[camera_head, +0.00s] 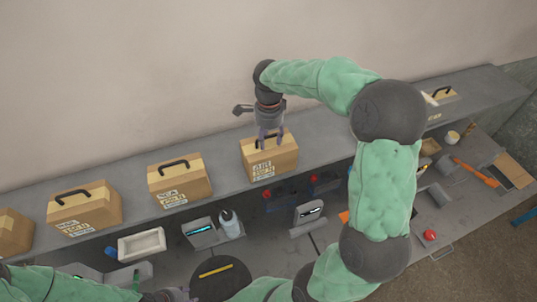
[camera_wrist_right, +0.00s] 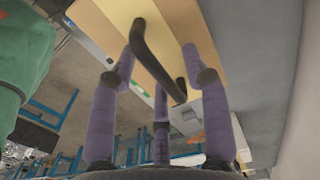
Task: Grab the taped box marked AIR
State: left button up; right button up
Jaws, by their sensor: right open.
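Several brown taped boxes with black handles stand in a row on the grey shelf (camera_head: 225,170).
Two boxes (camera_head: 97,205) (camera_head: 190,183) stand to the left, another (camera_head: 14,233) is cut off at the left edge. A further box (camera_head: 441,97) stands at the far right.

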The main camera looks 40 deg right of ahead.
grip_shut()
jog(key=shift+w+r, duration=0.1)
jog(key=shift+r, duration=0.05)
jog(key=shift+r, duration=0.1)
